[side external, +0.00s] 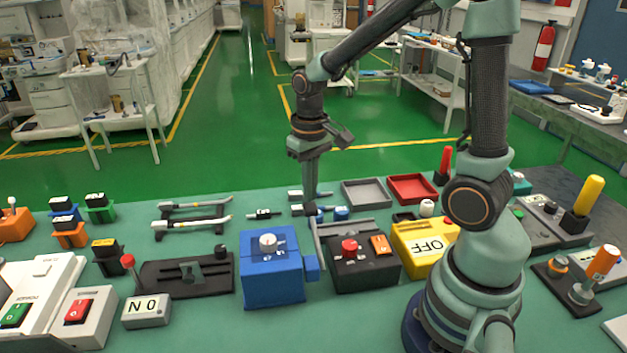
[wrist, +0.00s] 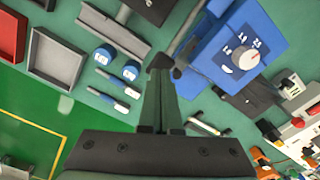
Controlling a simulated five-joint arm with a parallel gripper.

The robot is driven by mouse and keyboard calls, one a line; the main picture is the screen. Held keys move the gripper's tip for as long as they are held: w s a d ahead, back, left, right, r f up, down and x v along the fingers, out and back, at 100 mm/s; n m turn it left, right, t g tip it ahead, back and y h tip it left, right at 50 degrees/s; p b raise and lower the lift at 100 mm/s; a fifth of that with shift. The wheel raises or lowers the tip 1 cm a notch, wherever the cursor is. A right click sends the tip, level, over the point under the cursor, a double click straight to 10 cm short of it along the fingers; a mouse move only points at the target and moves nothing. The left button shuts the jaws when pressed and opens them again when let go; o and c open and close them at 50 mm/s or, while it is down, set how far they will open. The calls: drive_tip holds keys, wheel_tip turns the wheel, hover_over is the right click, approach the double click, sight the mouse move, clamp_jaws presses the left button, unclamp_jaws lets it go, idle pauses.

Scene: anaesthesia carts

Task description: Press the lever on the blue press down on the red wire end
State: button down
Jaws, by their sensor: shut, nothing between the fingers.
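The blue press (side external: 272,278) stands at the front middle of the bench, with a white dial on top. It also shows at upper right in the wrist view (wrist: 205,62). Its grey lever (side external: 318,242) rises along the right side; the lever also shows in the wrist view (wrist: 190,32). My gripper (side external: 311,205) is shut and empty, pointing down at the lever's upper end. In the wrist view its dark tips (wrist: 162,66) are close beside the lever; I cannot tell whether they touch. I cannot make out a red wire end.
A black box with a red button (side external: 349,247) stands close right of the press. Grey (side external: 366,183) and red trays (side external: 411,176) sit farther back. A black stand (side external: 190,285) is at left.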

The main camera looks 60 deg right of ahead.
sight(311, 206)
drive_tip(key=shift+f, duration=0.15)
drive_tip(key=shift+s+f, duration=0.1)
drive_tip(key=shift+f, duration=2.5)
drive_tip(key=shift+d+r, duration=0.1)
drive_tip(key=shift+r, duration=4.5)
drive_tip(key=s+a+r+n+t, duration=0.3)
drive_tip(key=s+a+r+t, duration=0.2)
drive_tip(key=r, duration=0.2)
drive_tip(key=shift+a+r+t, duration=0.2)
drive_tip(key=shift+r+t, duration=0.1)
drive_tip(key=shift+r, duration=0.1)
